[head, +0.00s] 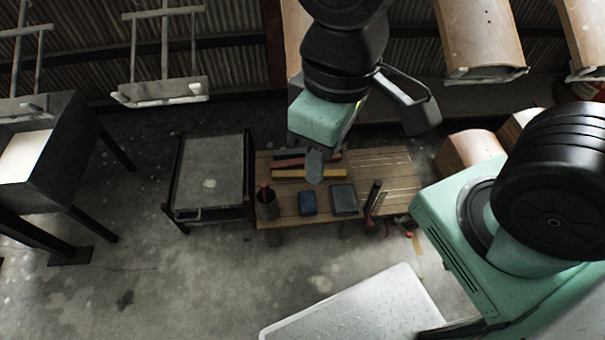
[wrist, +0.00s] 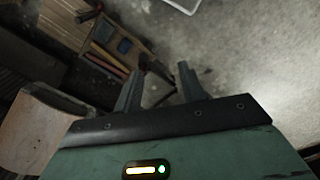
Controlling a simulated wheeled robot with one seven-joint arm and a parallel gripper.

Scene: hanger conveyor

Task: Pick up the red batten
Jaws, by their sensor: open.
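The red batten (head: 287,163) lies on the wooden bench (head: 390,170), between a dark batten (head: 289,154) behind it and a yellow batten (head: 292,174) in front. My gripper (head: 316,165) hangs above the bench in the head view and covers part of the battens, so the right side of the red one is partly hidden. In the wrist view my gripper (wrist: 158,84) shows two fingers spread apart with nothing between them. Coloured strips on the bench lie up and left of the fingers there, apart from them.
The bench also holds a cup (head: 267,208) with a red item, a blue block (head: 307,203), a grey-green block (head: 344,199) and an upright dark tool (head: 373,196). A grey cart (head: 210,172) stands left of the bench. Open concrete floor lies in front.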

